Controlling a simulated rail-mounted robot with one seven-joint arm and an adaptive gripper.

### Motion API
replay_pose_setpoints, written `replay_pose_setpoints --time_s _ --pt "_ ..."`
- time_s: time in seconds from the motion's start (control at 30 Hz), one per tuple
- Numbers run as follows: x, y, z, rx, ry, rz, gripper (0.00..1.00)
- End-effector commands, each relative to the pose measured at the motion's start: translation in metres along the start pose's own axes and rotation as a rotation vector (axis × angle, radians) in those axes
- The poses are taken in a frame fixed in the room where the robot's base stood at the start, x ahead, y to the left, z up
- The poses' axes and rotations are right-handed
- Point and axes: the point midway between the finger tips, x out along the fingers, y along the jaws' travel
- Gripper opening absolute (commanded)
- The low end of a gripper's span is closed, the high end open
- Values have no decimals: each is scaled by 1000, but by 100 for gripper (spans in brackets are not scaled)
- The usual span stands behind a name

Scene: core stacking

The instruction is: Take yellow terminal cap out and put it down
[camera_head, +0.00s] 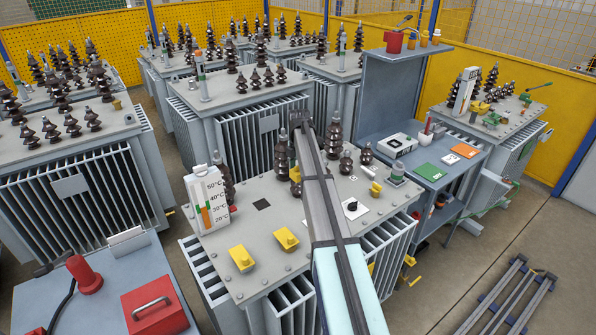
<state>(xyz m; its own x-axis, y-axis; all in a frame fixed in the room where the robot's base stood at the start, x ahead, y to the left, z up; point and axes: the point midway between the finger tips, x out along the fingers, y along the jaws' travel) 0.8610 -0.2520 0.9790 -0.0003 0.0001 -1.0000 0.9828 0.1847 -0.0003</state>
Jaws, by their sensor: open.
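The near transformer (330,233) has several yellow pieces on its grey lid. Two yellow blocks, one at the front left (241,259) and one beside it (286,239), sit on the lid. A smaller yellow piece (376,188) is at the right side, and another (295,174) shows partly behind my arm. I cannot tell which one is the terminal cap. My arm reaches over the lid from the bottom, and my gripper (301,121) is at its far end, among the brown bushings. It is open; its fingers are small, and no held object shows.
Tall brown bushings (334,135) stand around my gripper. A temperature gauge (210,200) rises at the lid's left. A blue-grey workbench (400,165) stands right, and a table with a red box (155,305) is at the lower left.

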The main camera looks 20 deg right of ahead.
Motion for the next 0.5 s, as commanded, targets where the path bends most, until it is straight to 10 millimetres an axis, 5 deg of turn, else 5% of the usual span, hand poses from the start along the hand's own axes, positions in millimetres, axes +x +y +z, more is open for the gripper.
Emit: replay_pose_setpoints --time_s 0.17,0.33,0.5 --pt "0 0 0 0 0 0 80" --pt "0 0 0 0 0 0 24" --pt "0 0 0 0 0 0 21"
